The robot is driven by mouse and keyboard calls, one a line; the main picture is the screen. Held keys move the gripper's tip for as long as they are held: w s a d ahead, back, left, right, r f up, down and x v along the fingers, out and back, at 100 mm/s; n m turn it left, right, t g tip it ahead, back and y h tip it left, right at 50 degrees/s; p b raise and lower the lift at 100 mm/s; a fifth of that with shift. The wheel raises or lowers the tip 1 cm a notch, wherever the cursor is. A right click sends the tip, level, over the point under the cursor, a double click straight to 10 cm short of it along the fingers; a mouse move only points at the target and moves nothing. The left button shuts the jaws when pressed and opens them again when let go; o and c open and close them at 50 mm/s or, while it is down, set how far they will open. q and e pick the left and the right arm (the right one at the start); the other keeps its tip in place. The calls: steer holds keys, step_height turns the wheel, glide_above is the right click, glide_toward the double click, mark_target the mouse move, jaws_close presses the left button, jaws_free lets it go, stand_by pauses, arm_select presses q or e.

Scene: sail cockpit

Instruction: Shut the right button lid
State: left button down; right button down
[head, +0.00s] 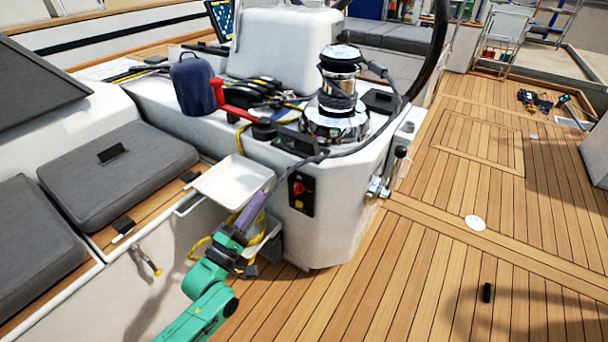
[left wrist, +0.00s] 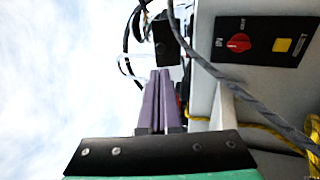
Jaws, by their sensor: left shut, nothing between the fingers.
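Two dark button units sit on the white console by the chrome winch (head: 338,95). One black unit (head: 380,101) is right of the winch and looks flat. Another (head: 298,142) is at the console's front edge, left of the winch. I cannot tell for sure which lid is the right one or how far each is open. My left gripper (head: 260,196) is shut and empty, beside the console front and below the front unit. In the left wrist view its purple fingers (left wrist: 161,75) are together, and a black block (left wrist: 166,38) shows just beyond their tips, apparently apart. My right gripper is out of view.
A white tray (head: 232,182) is close to the left gripper. A grey rope (head: 348,147) crosses the console edge; it also crosses the left wrist view (left wrist: 222,80). A red switch panel (head: 301,193) is right of the gripper. Open teak deck (head: 440,270) lies to the right.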

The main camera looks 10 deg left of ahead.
mark_target(291, 148)
arm_select(q)
steer(key=x, duration=1.4)
steer(key=shift+a+r, duration=0.15)
steer(key=shift+r, duration=0.05)
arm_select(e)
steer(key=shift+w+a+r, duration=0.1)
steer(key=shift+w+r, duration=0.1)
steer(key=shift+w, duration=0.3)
